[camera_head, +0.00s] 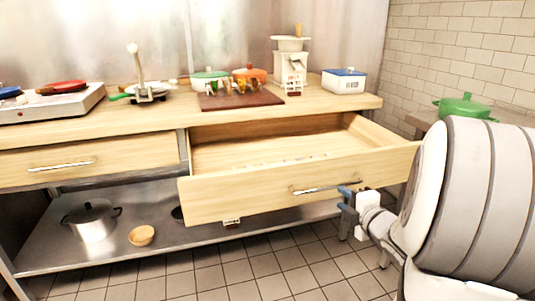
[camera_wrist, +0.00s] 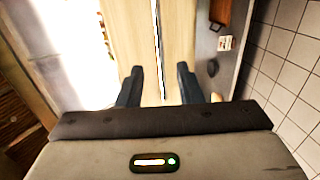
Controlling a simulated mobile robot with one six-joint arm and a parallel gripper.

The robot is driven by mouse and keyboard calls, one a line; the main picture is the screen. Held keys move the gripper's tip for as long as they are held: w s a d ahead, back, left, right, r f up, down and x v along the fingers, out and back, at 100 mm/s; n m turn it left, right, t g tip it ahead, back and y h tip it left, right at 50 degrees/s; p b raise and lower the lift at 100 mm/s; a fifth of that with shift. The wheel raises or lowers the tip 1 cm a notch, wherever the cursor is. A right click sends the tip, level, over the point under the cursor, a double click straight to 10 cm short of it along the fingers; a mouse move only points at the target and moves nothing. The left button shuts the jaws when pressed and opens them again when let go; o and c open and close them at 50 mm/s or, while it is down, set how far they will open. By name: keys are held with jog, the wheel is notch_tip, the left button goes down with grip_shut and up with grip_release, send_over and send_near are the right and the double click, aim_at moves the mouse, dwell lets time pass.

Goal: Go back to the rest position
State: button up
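My gripper (camera_head: 349,207) is in front of the right part of the open wooden drawer (camera_head: 235,201), close to the right end of its metal handle (camera_head: 325,188). In the wrist view, my gripper (camera_wrist: 160,72) has its two dark fingers spread apart. The handle (camera_wrist: 158,45) runs between them along the drawer front (camera_wrist: 130,35). The fingers do not close on it. Whether any finger touches the handle cannot be told. The drawer is pulled out and its inside looks mostly empty.
The wooden counter (camera_head: 150,115) holds a white hob (camera_head: 50,106), a brown board (camera_head: 240,101) with cups, a white scale (camera_head: 291,70) and a white box (camera_head: 344,81). A shut drawer (camera_head: 90,158) is at left. A pot (camera_head: 91,222) and bowl (camera_head: 142,236) sit on the lower shelf. Tiled floor lies in front.

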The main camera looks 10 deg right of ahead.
jog(key=s+a+r+m+g+h+p, duration=0.25)
jog(key=r+m+g+h+p, duration=0.2)
jog(key=r+m+p, duration=0.75)
jog(key=s+a+r+m+g+y+p, duration=0.3)
jog(key=s+a+r+m+g+p, duration=0.3)
jog(key=s+a+r+p, duration=0.5)
jog(key=s+a+g+p, duration=0.2)
jog(key=s+a+p, duration=0.2)
jog(key=s+a, duration=0.1)
jog(key=shift+s+r+m+p, duration=0.15)
jog(key=shift+s+m+p, duration=0.2)
jog(key=shift+m, duration=0.05)
